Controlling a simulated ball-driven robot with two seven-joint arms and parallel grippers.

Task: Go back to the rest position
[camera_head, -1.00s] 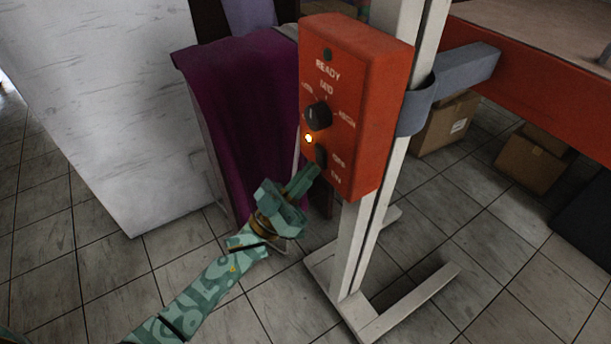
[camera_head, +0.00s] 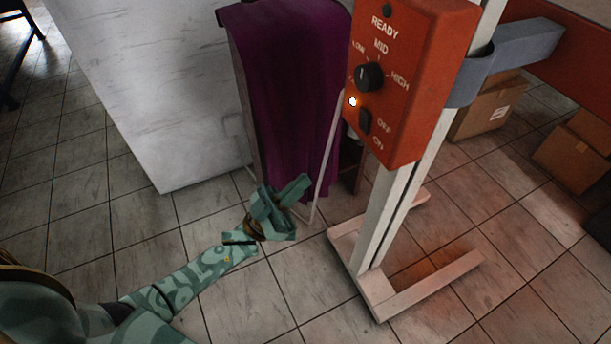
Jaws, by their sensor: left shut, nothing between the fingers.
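My left gripper (camera_head: 295,190) shows in the head view, reaching up from the lower left over the tiled floor. It is shut and empty. It is apart from the orange control box (camera_head: 410,110), below and left of it. The box carries a black knob (camera_head: 369,76), a glowing light (camera_head: 352,102) and a black OFF/ON switch (camera_head: 364,121). My right gripper is not in view.
The box is fixed to a pale metal stand (camera_head: 384,215) with feet on the floor. A purple cloth (camera_head: 285,90) hangs behind the gripper. A white panel (camera_head: 150,90) stands at left. Cardboard boxes (camera_head: 488,108) lie at right. The front floor is clear.

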